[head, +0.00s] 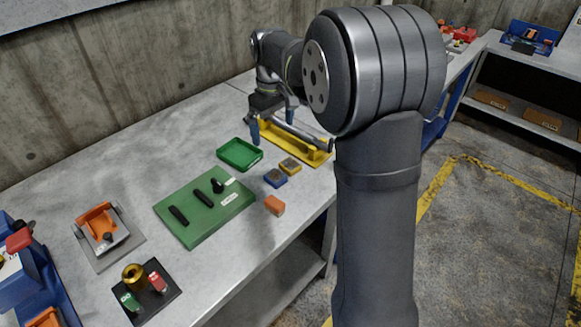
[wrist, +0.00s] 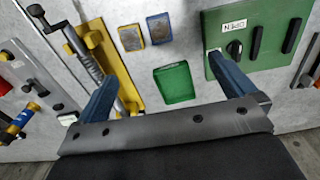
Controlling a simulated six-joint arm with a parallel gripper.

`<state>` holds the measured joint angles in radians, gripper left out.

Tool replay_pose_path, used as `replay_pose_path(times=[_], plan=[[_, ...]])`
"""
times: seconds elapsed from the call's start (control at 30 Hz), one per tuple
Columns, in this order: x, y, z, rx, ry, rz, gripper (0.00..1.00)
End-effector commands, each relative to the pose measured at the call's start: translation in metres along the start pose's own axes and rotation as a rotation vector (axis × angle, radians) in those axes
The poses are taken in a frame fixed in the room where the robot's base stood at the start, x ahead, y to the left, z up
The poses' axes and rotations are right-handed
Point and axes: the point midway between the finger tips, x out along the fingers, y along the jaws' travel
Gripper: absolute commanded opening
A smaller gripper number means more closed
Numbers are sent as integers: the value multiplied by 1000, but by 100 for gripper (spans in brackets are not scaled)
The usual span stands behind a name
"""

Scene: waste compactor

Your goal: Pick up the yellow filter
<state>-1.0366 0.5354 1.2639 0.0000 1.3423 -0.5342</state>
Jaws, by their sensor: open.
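The yellow filter (head: 290,165) is a small yellow block with a greyish top, lying on the grey bench. It also shows near the top of the wrist view (wrist: 130,37). A similar blue block (head: 275,178) lies close beside it and shows to its right in the wrist view (wrist: 159,28). My gripper (head: 272,124) is open and empty, above the bench and farther back than the yellow filter. In the wrist view its two blue fingers (wrist: 165,68) stand wide apart, with the yellow filter beyond them and apart from them.
A green tray (head: 240,154) lies left of the blocks. A yellow holder (head: 317,157) with a long grey cylinder is behind them, near my gripper. A green panel (head: 206,207) with black handles and an orange block (head: 274,204) are nearer. Bare bench lies around the blocks.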

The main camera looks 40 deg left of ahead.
Motion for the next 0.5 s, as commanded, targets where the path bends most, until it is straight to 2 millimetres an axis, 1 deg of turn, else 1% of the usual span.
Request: replay_pose_path(times=[0.03, 0.17, 0.2, 0.43, 0.47, 0.5], plan=[[0, 0, 0, 0, 0, 0, 90], [0, 0, 0, 0, 0, 0, 65], [0, 0, 0, 0, 0, 0, 57], [0, 0, 0, 0, 0, 0, 56], [0, 2, 0, 2, 0, 0, 56], [0, 7, 0, 9, 0, 0, 56]])
